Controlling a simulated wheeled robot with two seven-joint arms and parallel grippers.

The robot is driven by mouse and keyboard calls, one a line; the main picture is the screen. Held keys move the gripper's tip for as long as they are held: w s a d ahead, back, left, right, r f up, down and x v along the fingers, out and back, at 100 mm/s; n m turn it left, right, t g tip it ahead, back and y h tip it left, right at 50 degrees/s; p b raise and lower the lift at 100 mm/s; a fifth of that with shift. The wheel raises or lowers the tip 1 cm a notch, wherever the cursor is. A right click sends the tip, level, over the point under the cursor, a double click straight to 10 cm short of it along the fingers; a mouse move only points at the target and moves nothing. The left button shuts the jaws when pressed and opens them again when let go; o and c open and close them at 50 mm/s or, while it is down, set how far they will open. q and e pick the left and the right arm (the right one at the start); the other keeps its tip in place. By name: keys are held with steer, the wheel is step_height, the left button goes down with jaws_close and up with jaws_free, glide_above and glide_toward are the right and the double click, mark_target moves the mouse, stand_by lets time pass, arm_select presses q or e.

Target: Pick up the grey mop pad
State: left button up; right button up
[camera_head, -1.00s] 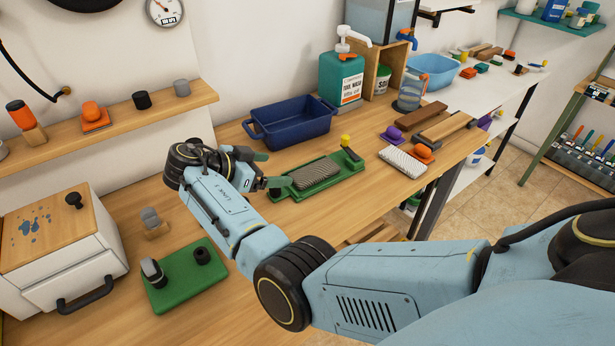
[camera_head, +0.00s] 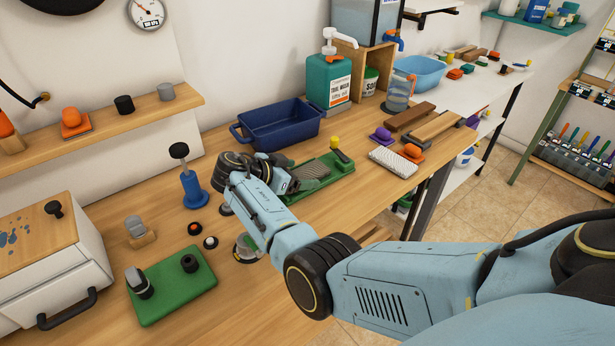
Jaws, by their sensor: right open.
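A grey-brown ribbed pad (camera_head: 316,172), which looks like the grey mop pad, lies on a long green board (camera_head: 338,168) on the wooden bench. The board has a yellow knob and a black block at its far end. My right gripper (camera_head: 296,176) is open at the near left end of the pad and covers part of it. I cannot tell whether its fingers touch the pad. A paler, whitish textured pad (camera_head: 394,161) lies apart to the right, on the bench. My left gripper is not in view.
A dark blue tub (camera_head: 280,127) stands behind the board, with a green soap bottle (camera_head: 328,82) beyond. Orange (camera_head: 411,153) and purple (camera_head: 381,134) handled tools lie to the right. A blue plunger-like tool (camera_head: 193,188) stands left of my forearm.

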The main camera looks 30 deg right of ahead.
steer(key=shift+d+f, duration=0.3)
steer(key=shift+d, duration=0.1)
steer(key=shift+s+a+f, duration=0.1)
steer(key=shift+s+f, duration=0.05)
steer(key=c, duration=1.1)
